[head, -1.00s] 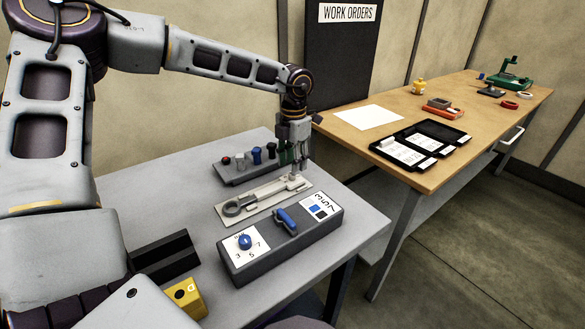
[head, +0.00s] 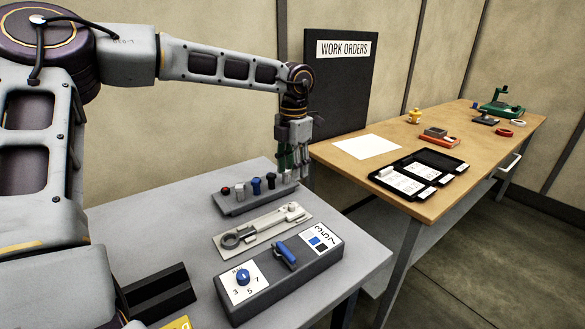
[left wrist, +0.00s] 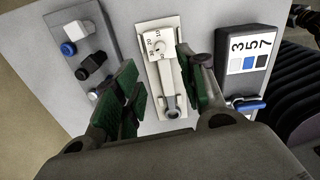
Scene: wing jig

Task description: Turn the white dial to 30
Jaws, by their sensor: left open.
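The pointer's exact setting is too small to read. My left gripper (head: 294,170) hangs above the dial end, apart from it. In the left wrist view its green-padded fingers (left wrist: 154,68) are spread with nothing between them. My right gripper is not in view.
A rack (head: 234,206) with several coloured knobs stands behind the plate. A dark box (head: 262,292) with a blue dial (head: 243,277) and a blue lever (head: 284,255) is in front. A wooden table (head: 445,190) with black trays stands to the right.

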